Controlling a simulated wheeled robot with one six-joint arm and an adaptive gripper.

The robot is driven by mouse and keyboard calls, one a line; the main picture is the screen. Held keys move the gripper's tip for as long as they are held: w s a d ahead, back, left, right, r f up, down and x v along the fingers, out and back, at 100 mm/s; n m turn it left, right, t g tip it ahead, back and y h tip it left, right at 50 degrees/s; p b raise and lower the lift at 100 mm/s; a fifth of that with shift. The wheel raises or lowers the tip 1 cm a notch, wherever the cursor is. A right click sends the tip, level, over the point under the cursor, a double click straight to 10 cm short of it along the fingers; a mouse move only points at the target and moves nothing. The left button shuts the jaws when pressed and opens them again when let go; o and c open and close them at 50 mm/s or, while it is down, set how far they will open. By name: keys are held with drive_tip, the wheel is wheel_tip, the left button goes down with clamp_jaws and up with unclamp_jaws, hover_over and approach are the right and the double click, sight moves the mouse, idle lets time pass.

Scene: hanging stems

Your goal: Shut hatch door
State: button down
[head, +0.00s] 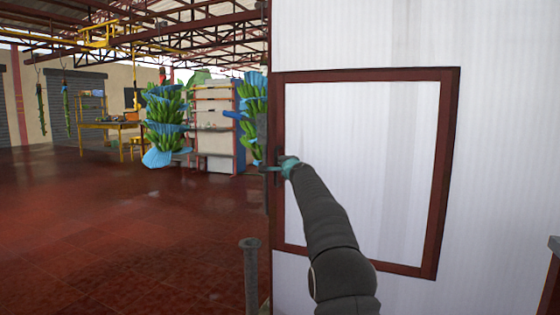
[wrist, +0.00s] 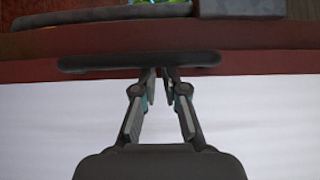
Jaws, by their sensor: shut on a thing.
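The hatch door (head: 365,165) is a white panel with a red-brown frame around it, set in the white wall. I cannot tell whether it lies fully flush. A dark handle (wrist: 85,62) runs across the wrist view in front of a red-brown strip. My gripper (head: 283,168) is at the left edge of the hatch, at about mid-height. In the wrist view my gripper (wrist: 161,75) has its fingertips close together at the handle, shut on it. The fingertips' exact contact is partly hidden under the handle.
A grey post (head: 250,272) stands left of the wall's near edge. Banana bunches with blue covers (head: 165,120) hang farther back at left. A table (head: 110,125) and a shelf unit (head: 213,120) stand behind. The red floor (head: 110,235) at left is clear.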

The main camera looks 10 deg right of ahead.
drive_tip(key=shift+d+h, duration=0.4)
drive_tip(key=shift+d, duration=0.25)
drive_tip(key=s+a+b, duration=0.7)
drive_tip(key=s+a, duration=0.3)
drive_tip(key=s, duration=0.1)
drive_tip(key=s+a+f+n+g+y, duration=0.1)
drive_tip(key=a+f+n+g+y, duration=0.15)
drive_tip(key=f, duration=0.35)
drive_tip(key=s+a+f+n+g+y, duration=0.1)
drive_tip(key=f+n, duration=0.3)
drive_tip(key=f, duration=0.2)
drive_tip(key=s+a+f+n+g, duration=0.2)
drive_tip(key=s+f+n+g, duration=0.25)
drive_tip(key=s+f, duration=0.5)
drive_tip(key=s+d+f+n+g+h+p, duration=0.1)
drive_tip(key=s+f+n, duration=0.1)
drive_tip(key=s, duration=1.3)
drive_tip(key=s+d+f+n+g+h+p, duration=0.1)
drive_tip(key=s+n+g+p, duration=0.1)
drive_tip(key=s, duration=1.3)
drive_tip(key=s+d+f+n+g+h+p, duration=0.1)
drive_tip(key=s+f+n, duration=0.1)
drive_tip(key=s, duration=1.3)
drive_tip(key=shift+d+f+n, duration=0.3)
drive_tip(key=shift+d+n, duration=0.05)
drive_tip(key=shift+n, duration=0.05)
